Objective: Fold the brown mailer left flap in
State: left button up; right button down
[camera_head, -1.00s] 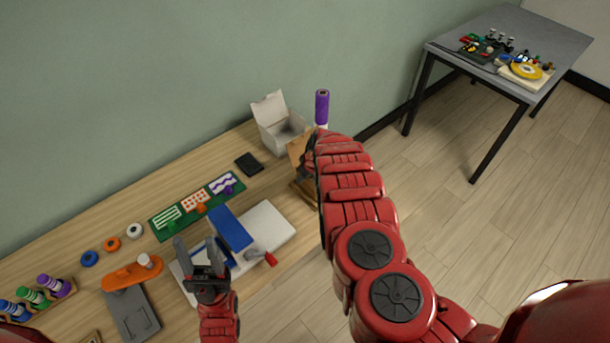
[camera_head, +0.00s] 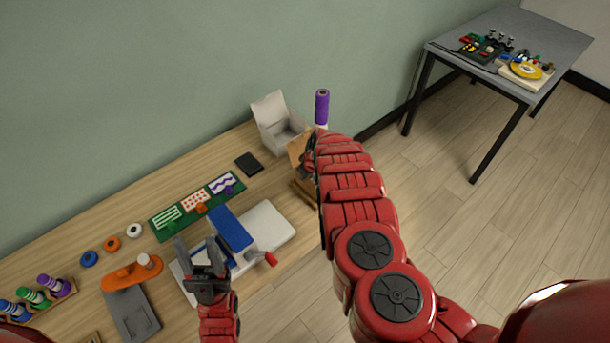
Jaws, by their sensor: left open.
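The brown mailer (camera_head: 297,148) stands at the right end of the wooden workbench. Only a strip of its brown cardboard shows at the left of my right arm. The rest of it, and which flap is which, is hidden behind the arm. My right gripper (camera_head: 308,160) is at the mailer, mostly hidden by its own arm, so its fingers cannot be made out. My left gripper (camera_head: 200,254) is open and empty, with its fingers pointing up the picture. It is over the blue and white device, well to the left of the mailer.
A white open box (camera_head: 280,125) stands beside the mailer, and a purple roll (camera_head: 321,106) stands behind it. The blue and white device (camera_head: 265,228) with a red handle lies mid-bench. A black pad (camera_head: 249,164) and green card board (camera_head: 166,228) lie behind. A grey table (camera_head: 560,40) is far right.

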dwell(0.9)
jog(key=g+y+b, duration=0.1)
jog(key=b, duration=0.6)
jog(key=w+d+f+g+y+b, duration=0.1)
jog(key=y+b, duration=0.1)
jog(key=b, duration=0.5)
jog(key=shift+d+m, duration=0.15)
jog(key=shift+m, duration=0.25)
jog(key=shift+r, duration=0.35)
jog(key=c, duration=1.1)
grip_release()
jog(key=shift+d+r, duration=0.1)
jog(key=shift+r, duration=0.05)
